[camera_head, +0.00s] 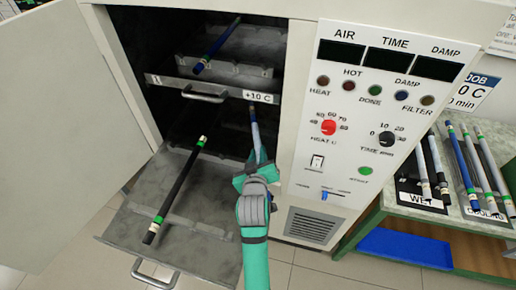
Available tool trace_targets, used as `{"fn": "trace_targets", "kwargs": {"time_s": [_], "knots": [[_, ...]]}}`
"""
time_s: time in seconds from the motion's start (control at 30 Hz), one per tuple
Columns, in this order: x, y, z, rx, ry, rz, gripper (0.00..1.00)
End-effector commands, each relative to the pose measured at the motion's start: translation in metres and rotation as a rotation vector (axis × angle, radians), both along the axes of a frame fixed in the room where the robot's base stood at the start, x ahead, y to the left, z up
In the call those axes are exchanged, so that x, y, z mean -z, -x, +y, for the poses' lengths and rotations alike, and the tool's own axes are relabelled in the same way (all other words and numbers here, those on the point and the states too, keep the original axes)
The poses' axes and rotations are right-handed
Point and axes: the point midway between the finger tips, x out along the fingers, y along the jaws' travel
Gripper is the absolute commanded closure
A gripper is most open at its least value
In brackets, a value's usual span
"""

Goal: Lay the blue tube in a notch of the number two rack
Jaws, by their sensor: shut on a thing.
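My teal gripper (256,164) is shut on a blue tube (255,132), which points away from me into the heating cabinet. Its far end looks dark, and its near end is hidden by the gripper. The tube is over or beside the right side of the pulled-out lower rack (190,227); I cannot tell whether it touches the rack. A black tube (178,185) with green and white bands lies along that rack, left of my gripper. The upper rack (225,82) has a small mark at its left and a +10 C tag. No number two is readable.
Another dark blue tube (216,46) lies on the upper rack. The cabinet door (60,130) stands open at left. The control panel (370,130) is close on the right. A side table (432,209) holds several tubes, with a blue tray (405,247) below.

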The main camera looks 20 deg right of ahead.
Motion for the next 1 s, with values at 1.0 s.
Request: {"fn": "trace_targets", "kwargs": {"time_s": [1.0], "knots": [[0.035,-0.055,-0.020,-0.002,0.001,0.000,1.00]]}}
